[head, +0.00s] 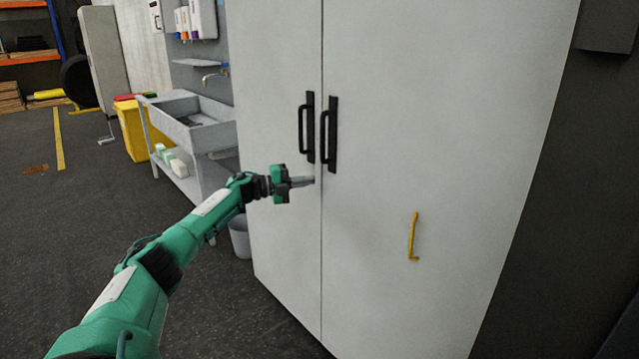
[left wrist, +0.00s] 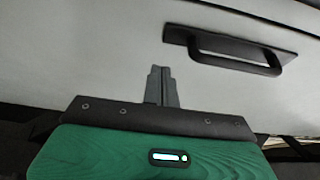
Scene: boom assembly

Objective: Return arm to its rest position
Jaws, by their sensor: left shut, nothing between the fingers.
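My left arm comes in from the lower left in the head view, stretched out toward a tall light-grey cabinet (head: 400,110). My left gripper (head: 312,180) is shut and empty, in front of the cabinet near the seam between its two doors. It is below the black door handles (head: 310,128). In the left wrist view the closed fingers (left wrist: 160,72) point at the pale door face, with one black handle (left wrist: 230,50) to their upper right. I cannot tell whether the fingertips touch the door. My right gripper is not in view.
A yellow hook-shaped piece (head: 413,237) is on the right door. A grey sink (head: 190,115), a yellow bin (head: 132,130) and a grey bucket (head: 240,236) stand left of the cabinet. The dark floor (head: 60,210) at the left is mostly clear.

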